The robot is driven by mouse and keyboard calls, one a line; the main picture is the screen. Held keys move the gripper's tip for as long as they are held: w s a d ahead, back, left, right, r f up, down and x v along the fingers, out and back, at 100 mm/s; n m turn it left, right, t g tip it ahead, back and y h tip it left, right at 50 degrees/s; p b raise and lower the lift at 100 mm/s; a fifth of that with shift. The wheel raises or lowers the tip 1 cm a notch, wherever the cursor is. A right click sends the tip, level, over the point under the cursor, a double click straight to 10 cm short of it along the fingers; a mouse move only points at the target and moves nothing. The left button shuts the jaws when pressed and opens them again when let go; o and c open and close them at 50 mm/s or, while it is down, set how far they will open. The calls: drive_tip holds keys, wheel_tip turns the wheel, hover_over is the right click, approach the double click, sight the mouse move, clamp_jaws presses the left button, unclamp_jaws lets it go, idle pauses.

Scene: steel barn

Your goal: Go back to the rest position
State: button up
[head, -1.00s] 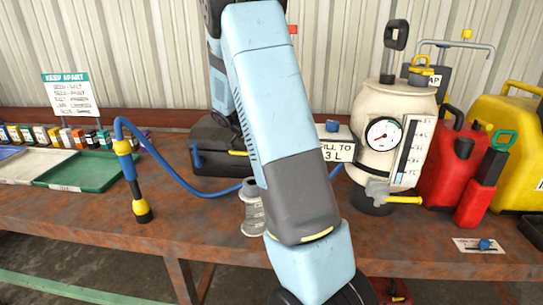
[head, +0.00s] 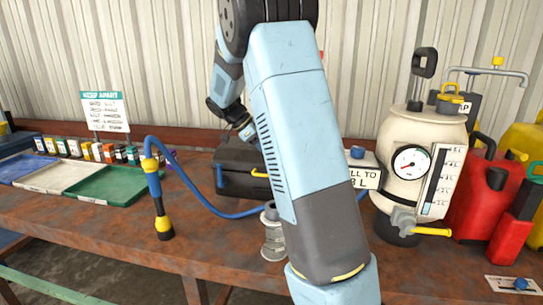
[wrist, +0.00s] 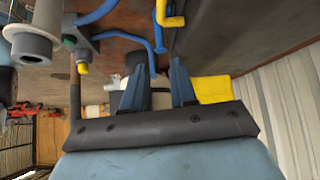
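My gripper (wrist: 156,78) shows in the wrist view as two blue fingers spread apart, with nothing between their tips. A white body and the yellow jerry can (wrist: 213,90) show behind the fingers, farther off. In the head view my folded arm rises in the middle, and its far end hangs down behind the large link, above the black case (head: 240,178). My fingertips are hidden there by the link. No object is seen held.
The rusty bench (head: 110,218) carries colour trays (head: 110,186), a blue hose wand (head: 156,195), a grey ribbed fitting (head: 272,240), a cream sprayer tank (head: 420,165) and red cans (head: 478,200). The corrugated wall (head: 120,50) stands close behind.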

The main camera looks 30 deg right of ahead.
idle(0.5)
drive_tip(key=s+a+r+n+t+y, duration=0.2)
drive_tip(key=s+a+n+t, duration=0.1)
drive_tip(key=s+n, duration=0.4)
drive_tip(key=s+a+r+n+t+y, duration=0.2)
drive_tip(key=s+a+n, duration=0.4)
drive_tip(key=s, duration=0.7)
drive_tip(key=s+a+r+n+t+y, duration=0.3)
drive_tip(key=s+a+n+t, duration=0.1)
drive_tip(key=s+n, duration=0.6)
drive_tip(key=shift+s+a+r, duration=0.2)
drive_tip(key=shift+r, duration=0.05)
